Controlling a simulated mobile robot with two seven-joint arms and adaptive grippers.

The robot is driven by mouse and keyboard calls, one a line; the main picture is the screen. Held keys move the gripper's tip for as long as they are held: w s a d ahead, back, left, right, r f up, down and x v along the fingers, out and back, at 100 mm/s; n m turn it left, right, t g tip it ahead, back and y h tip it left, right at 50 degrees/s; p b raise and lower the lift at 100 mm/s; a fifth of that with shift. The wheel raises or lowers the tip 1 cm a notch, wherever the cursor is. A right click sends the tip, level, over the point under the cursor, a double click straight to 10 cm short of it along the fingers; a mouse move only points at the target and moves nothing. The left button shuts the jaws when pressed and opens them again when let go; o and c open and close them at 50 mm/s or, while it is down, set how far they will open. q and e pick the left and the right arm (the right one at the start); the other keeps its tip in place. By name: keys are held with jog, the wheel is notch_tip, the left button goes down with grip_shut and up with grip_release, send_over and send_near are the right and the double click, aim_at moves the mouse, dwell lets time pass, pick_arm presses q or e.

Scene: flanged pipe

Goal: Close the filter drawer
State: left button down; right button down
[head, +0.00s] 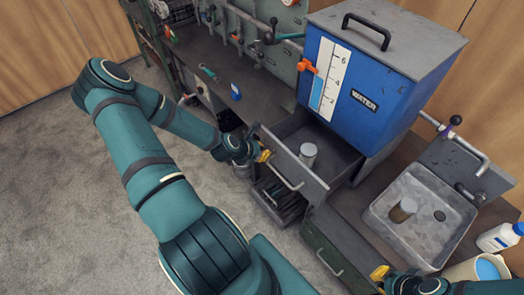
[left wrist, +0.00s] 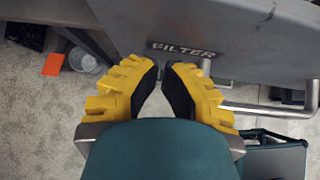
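The filter drawer is pulled out below the blue water tank (head: 352,82), and its grey front panel (head: 287,163) with a bar handle (head: 287,178) faces the lower left. A pale cylinder (head: 308,152) stands inside it. In the left wrist view the panel (left wrist: 235,25) is marked FILTER, and its handle (left wrist: 268,110) is at the right. My left gripper (head: 264,156) is at the outer side of the panel, near its left end. Its yellow fingertips (left wrist: 164,64) are almost together with nothing between them. Contact with the panel is unclear.
A sink (head: 425,213) with a brown cylinder (head: 403,209) is right of the drawer. A white bottle (head: 498,238) and a cup of blue liquid (head: 487,268) stand by it. A lower open compartment (head: 280,198) sits under the drawer. Carpet (head: 50,190) is free at left.

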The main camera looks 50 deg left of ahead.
pick_arm(q)
send_over(294, 140)
jog(key=shift+w+r, duration=0.1)
jog(key=shift+w, duration=0.1)
dwell(0.5)
dwell(0.4)
